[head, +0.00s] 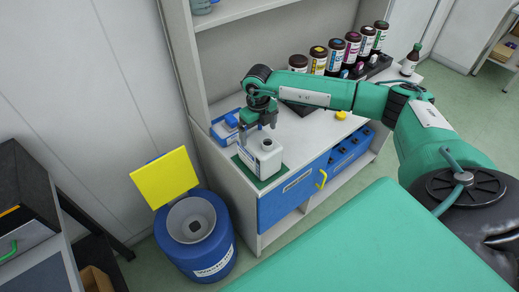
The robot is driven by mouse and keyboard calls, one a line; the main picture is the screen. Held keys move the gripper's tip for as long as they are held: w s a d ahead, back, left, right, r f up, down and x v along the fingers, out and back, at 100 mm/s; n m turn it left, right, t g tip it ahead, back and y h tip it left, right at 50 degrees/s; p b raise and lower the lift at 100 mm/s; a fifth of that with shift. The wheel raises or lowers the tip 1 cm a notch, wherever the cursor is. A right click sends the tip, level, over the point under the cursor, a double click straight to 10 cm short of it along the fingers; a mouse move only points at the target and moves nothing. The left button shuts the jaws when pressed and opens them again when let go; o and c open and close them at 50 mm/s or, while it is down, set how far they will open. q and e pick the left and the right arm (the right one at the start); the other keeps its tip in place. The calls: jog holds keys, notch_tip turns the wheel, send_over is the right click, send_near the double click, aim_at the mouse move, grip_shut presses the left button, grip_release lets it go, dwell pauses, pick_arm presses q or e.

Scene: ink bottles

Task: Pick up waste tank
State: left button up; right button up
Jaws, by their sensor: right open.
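A white tank (262,158) with a dark round opening on top stands upright on a green mat (246,172) at the near left of the counter. I take it to be the waste tank; its label is too small to read. My right gripper (257,128) is open, pointing down just above and slightly left of the tank's top. It holds nothing, and I cannot tell whether a finger touches the tank. My left gripper is not in view.
A blue drum (222,264) marked as waste, with a yellow lid (165,177) raised, stands on the floor. A blue tray (218,134) lies behind the tank. Several dark ink bottles (336,57) line the back right. Blue drawers (284,203) are below the counter.

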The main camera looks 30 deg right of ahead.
aim_at(259, 139)
notch_tip(259, 139, down, 5)
jog(key=p, duration=0.3)
jog(key=shift+d, duration=0.15)
jog(key=shift+f, duration=0.45)
jog(key=c, duration=1.5)
jog(key=shift+r, duration=0.1)
jog(key=shift+c, duration=0.9)
